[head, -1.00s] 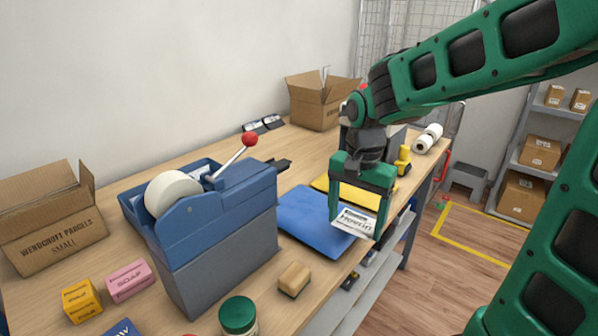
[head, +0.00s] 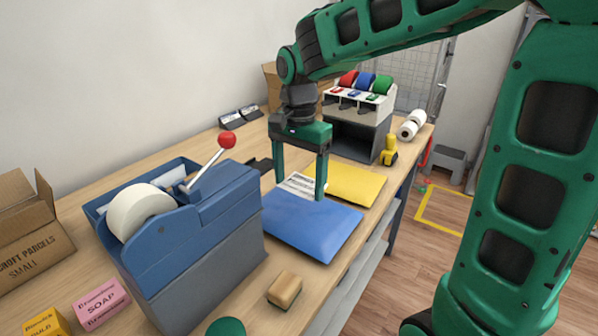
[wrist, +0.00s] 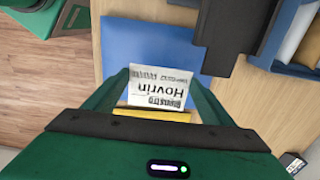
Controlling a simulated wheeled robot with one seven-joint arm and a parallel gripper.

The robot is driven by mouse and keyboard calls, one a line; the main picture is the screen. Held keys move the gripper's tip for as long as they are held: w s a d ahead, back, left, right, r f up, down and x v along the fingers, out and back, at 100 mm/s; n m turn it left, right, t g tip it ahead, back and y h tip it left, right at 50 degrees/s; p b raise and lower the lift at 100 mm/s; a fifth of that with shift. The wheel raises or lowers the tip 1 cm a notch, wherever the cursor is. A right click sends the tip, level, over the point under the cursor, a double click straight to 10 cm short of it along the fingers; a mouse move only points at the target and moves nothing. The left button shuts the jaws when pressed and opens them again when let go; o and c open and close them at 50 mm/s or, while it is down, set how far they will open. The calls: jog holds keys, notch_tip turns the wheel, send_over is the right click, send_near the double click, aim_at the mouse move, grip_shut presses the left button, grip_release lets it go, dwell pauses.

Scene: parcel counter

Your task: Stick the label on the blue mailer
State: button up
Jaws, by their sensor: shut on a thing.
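The white label (head: 300,185), printed "Hovrin" in the wrist view (wrist: 157,90), is between the fingers of my gripper (head: 299,192). My gripper is shut on it, fingers pointing down. The blue mailer (head: 308,232) lies flat on the counter; it also shows in the wrist view (wrist: 150,45). In the head view the label appears over the mailer's far end, close to the yellow mailer. I cannot tell whether the label touches the blue mailer or hangs just above it.
The yellow mailer (head: 355,183) lies just beyond the blue one. A blue dispenser (head: 215,215) with a white roll and red-knobbed lever stands at left. A tan block (head: 284,290) lies in front. A rack of coloured rolls (head: 358,105) and a yellow bottle-like object (head: 389,152) stand behind.

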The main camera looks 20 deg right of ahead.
jog(key=shift+f, duration=3.25)
jog(key=o, duration=0.7)
jog(key=shift+o, duration=0.2)
jog(key=shift+r, duration=0.1)
jog(key=shift+s+r, duration=0.1)
jog(key=shift+r, duration=2.55)
notch_tip(320, 180, up, 8)
send_over(298, 213)
